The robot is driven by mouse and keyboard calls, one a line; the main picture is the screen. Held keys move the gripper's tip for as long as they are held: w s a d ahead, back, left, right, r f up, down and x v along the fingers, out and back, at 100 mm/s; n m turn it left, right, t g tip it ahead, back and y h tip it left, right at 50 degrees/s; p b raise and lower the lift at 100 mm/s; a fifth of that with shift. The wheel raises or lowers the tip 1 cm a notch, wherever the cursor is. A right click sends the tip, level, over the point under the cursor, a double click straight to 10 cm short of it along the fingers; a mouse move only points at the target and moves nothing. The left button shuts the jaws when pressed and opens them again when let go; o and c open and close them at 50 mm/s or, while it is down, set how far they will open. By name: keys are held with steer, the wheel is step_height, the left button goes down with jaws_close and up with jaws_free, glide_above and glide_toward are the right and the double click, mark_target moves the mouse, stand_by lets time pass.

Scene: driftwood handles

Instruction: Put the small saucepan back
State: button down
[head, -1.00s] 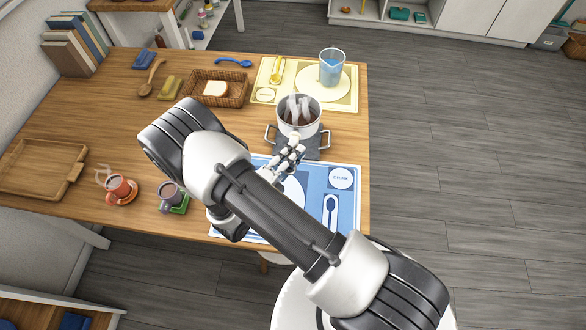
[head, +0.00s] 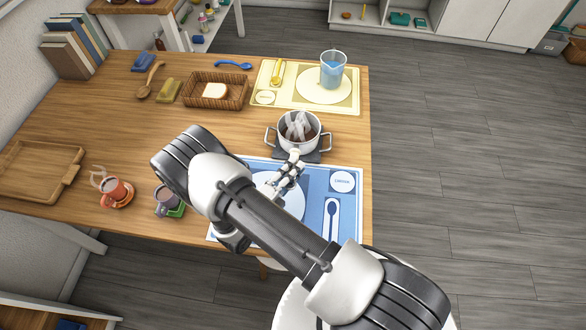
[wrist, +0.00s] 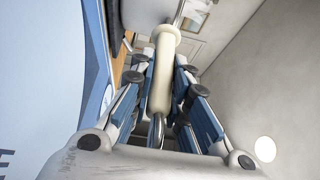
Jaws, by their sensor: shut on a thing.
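The small saucepan (head: 299,145) is pale metal with dark contents and whitish steam. In the head view it is at the table's right side, over a dark slab (head: 312,157). Metal loop handles stick out at both sides; I cannot tell whether they belong to the pan or to something under it. My gripper (head: 291,166) is at the pan's front side, above the blue placemat. In the wrist view my gripper (wrist: 168,95) is shut on the pan's cream handle (wrist: 162,75), which lies between the fingers. Whether the pan's base touches the slab is hidden.
A blue placemat (head: 346,215) lies in front, a yellow placemat (head: 345,103) with a blue glass (head: 332,69) behind. A bread basket (head: 238,98) is to the back left. Two mugs (head: 114,190) (head: 168,201) stand front left. Bare table lies left of the pan.

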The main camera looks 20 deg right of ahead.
steer(key=c, duration=1.5)
jaws_free()
steer(key=shift+c, duration=0.2)
steer(key=shift+r, duration=0.1)
